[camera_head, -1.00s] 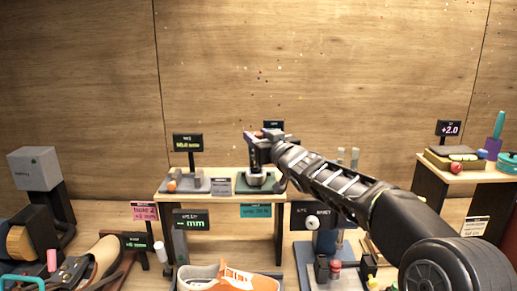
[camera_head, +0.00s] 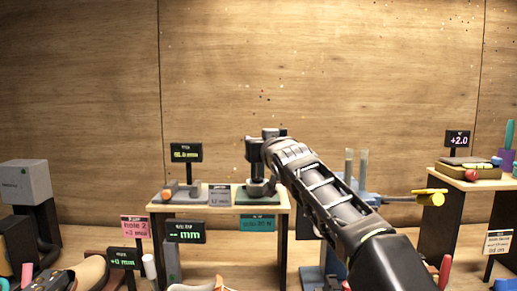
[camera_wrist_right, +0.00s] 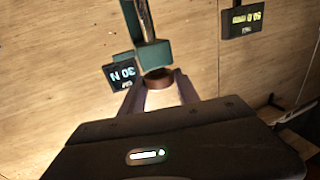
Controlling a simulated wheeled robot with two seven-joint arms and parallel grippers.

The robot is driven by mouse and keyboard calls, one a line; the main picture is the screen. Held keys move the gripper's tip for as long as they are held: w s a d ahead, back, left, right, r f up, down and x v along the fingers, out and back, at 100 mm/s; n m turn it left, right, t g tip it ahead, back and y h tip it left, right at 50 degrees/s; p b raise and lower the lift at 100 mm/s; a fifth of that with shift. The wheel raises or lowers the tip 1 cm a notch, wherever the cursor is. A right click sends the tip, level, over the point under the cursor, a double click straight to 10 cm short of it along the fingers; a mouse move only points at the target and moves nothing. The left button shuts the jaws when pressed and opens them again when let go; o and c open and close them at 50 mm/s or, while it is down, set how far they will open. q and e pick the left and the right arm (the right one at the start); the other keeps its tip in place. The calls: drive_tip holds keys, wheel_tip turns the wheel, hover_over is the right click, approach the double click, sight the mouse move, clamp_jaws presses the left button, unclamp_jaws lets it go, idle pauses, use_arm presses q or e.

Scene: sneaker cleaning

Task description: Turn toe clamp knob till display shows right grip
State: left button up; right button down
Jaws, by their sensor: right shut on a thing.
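My right gripper (camera_head: 262,178) reaches down at a device with a green base (camera_head: 248,197) on the small table in the head view. In the right wrist view its fingers (camera_wrist_right: 160,95) are shut on a dark brown round piece (camera_wrist_right: 157,80), beneath a green block (camera_wrist_right: 153,55). I cannot tell from the picture how far this knob-like piece is turned. A dark sign (camera_wrist_right: 122,72) beside it carries what looks like "30 N". In the head view my arm partly hides the device and a dark display behind it. My left gripper is not in view.
A grey device (camera_head: 183,190) with a lit display (camera_head: 187,152) stands left on the same table (camera_head: 225,205). Another display (camera_head: 185,231) reads "-- mm" below. A yellow handle (camera_head: 430,197) juts out right of my arm. A wooden wall (camera_head: 330,70) closes the back.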

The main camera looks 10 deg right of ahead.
drive_tip(key=shift+d+f, duration=0.1)
drive_tip(key=shift+f, duration=0.05)
drive_tip(key=c, duration=1.1)
unclamp_jaws()
drive_tip(key=shift+s, duration=0.15)
drive_tip(key=shift+o, duration=1)
drive_tip(key=s+b, duration=0.5)
drive_tip(key=s, duration=0.2)
drive_tip(key=shift+s+b, duration=0.3)
drive_tip(key=shift+s, duration=0.1)
